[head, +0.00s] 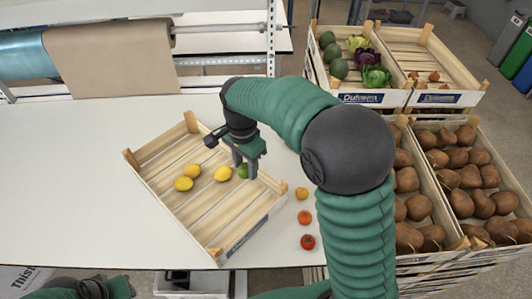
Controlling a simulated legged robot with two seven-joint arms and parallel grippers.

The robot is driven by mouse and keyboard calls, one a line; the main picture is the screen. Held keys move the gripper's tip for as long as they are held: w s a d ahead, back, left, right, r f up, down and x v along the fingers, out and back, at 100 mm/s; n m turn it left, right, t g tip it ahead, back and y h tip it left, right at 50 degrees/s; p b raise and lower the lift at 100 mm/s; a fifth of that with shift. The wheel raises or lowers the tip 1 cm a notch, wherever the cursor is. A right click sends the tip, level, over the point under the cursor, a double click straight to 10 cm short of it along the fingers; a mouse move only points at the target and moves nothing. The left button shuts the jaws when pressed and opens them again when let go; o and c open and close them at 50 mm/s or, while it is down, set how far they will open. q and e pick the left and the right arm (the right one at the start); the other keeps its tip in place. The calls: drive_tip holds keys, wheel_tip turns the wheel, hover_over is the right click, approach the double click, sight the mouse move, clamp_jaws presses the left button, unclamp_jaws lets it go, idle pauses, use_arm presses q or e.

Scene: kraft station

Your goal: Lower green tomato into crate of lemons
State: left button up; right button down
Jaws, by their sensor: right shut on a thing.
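The wooden crate (210,212) stands on the white table, set at an angle, with 3 yellow lemons (222,174) on its slatted floor. My right gripper (244,168) is over the right part of the crate and points down. It is shut on the green tomato (243,172), which is partly hidden by the fingers. The tomato is inside the crate's outline, to the right of the nearest lemon; I cannot tell whether it touches the floor. Part of my left arm's end (100,288) shows at the bottom left edge, its fingers not clear.
An orange-yellow fruit (301,193), an orange tomato (304,217) and a red tomato (307,241) lie on the table right of the crate. Crates of vegetables (365,97) and brown produce (480,205) stand at the right. A brown paper roll (110,55) is at back left. The table's left is clear.

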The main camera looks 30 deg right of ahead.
drive_tip(key=a+p, duration=0.3)
drive_tip(key=a, duration=1.5)
drive_tip(key=shift+s+f+p, duration=0.3)
drive_tip(key=shift+f, duration=0.15)
drive_tip(key=b, duration=0.6)
hover_over(200, 230)
drive_tip(key=shift+f, duration=5.65)
drive_tip(key=shift+f+b, duration=1.5)
drive_tip(key=shift+f, duration=1)
drive_tip(key=c, duration=0.8)
unclamp_jaws()
